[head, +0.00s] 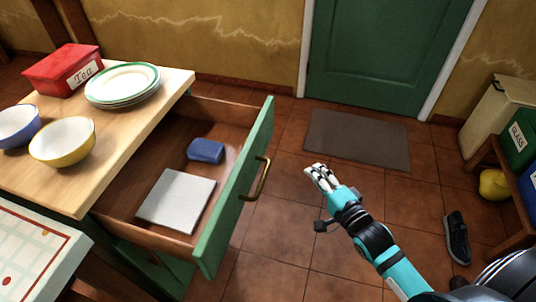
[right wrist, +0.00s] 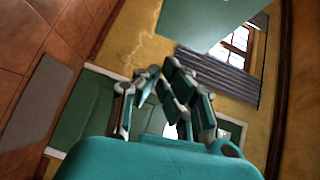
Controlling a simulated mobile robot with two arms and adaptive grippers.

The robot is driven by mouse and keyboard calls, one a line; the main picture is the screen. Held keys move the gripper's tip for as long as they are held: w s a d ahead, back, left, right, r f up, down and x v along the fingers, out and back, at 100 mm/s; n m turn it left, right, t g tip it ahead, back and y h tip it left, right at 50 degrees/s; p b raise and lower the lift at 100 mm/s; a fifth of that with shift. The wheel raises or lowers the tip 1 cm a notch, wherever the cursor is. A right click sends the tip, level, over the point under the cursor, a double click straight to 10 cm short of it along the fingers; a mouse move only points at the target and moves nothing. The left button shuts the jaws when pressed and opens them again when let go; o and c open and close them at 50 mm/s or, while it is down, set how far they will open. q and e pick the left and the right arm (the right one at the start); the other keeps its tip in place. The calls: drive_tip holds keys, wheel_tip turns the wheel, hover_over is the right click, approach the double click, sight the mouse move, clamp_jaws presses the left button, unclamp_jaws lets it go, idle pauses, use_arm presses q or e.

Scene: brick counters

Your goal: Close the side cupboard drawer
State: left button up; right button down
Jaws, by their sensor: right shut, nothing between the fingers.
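The side cupboard drawer (head: 233,193) has a green front and stands pulled out from under the wooden counter, open in the head view. A brass handle (head: 256,180) is on its front. Inside lie a blue block-like item (head: 206,151) and a flat pale square item (head: 176,200). My right gripper (head: 318,172) is to the right of the drawer front, apart from the handle, shut and empty. In the right wrist view its fingers (right wrist: 160,84) are together with nothing between them. My left gripper is not in view.
On the counter (head: 135,137) are a red tea tin (head: 62,70), stacked plates (head: 123,84) and two bowls. A grey mat (head: 357,141) lies before the green door (head: 388,50). A shoe (head: 457,238) and a bench with bins are at right. Tiled floor beside the drawer is free.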

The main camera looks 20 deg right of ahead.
drive_tip(key=shift+m+t+y, duration=0.3)
drive_tip(key=shift+m+y, duration=0.1)
drive_tip(key=w+a+r+b, duration=0.1)
drive_tip(key=w+a, duration=0.1)
drive_tip(key=w, duration=0.2)
drive_tip(key=w+a+r, duration=0.1)
drive_tip(key=w+a, duration=0.1)
drive_tip(key=w, duration=0.2)
drive_tip(key=w+a+r+b, duration=0.1)
drive_tip(key=w+a, duration=0.1)
drive_tip(key=w, duration=0.2)
drive_tip(key=shift+a+b, duration=0.2)
drive_tip(key=shift+b, duration=0.1)
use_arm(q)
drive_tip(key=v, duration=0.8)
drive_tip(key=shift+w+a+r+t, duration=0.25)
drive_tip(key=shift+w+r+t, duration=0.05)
use_arm(e)
drive_tip(key=shift+w, duration=0.1)
